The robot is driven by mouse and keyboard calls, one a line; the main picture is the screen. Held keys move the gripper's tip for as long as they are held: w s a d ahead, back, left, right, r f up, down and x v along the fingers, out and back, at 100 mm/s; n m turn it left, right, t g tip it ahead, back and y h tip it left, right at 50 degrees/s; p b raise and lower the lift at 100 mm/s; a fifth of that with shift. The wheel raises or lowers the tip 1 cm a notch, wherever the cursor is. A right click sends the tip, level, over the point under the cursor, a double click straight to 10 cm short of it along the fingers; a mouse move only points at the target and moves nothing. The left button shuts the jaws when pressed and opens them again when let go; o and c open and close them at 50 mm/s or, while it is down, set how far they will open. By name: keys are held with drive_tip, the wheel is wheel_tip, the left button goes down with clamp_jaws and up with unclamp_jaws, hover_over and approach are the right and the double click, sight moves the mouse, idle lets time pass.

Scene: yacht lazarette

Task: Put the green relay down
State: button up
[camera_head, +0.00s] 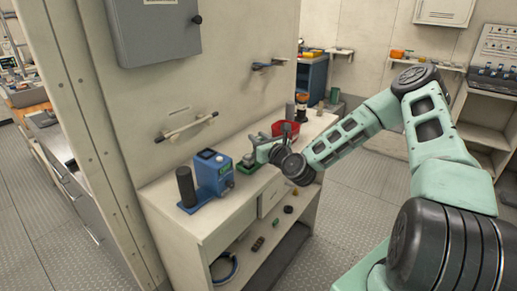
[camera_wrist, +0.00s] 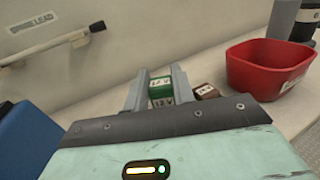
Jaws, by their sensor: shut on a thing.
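The green relay (camera_wrist: 160,88) has a white label on top and sits between the two fingers of my gripper (camera_wrist: 158,92) in the wrist view. The gripper is shut on it, and the fingers hide its sides. Whether the relay touches the bench top or hangs just above it I cannot tell. In the head view my gripper (camera_head: 256,148) is low over the far half of the pale bench (camera_head: 222,212); the relay cannot be made out for certain there. A brown relay (camera_wrist: 207,92) with a white label is just right of the right finger in the wrist view.
A red bin (camera_wrist: 268,70) stands right of the brown relay, and it also shows behind my gripper in the head view (camera_head: 286,128). A blue device (camera_head: 214,172) with a dark cylinder (camera_head: 186,187) stands nearer on the bench. A wall handle (camera_head: 187,128) is above. The bench's front strip is mostly clear.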

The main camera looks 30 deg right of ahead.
drive_tip(key=shift+f, duration=1.85)
drive_tip(key=shift+f, duration=0.1)
drive_tip(key=o, duration=0.7)
drive_tip(key=shift+s, duration=0.15)
drive_tip(key=s, duration=0.4)
drive_tip(key=s+b, duration=0.1)
drive_tip(key=s, duration=0.3)
drive_tip(key=s+b, duration=0.1)
drive_tip(key=s, duration=0.2)
drive_tip(key=shift+s+a, duration=0.25)
drive_tip(key=shift+s, duration=0.15)
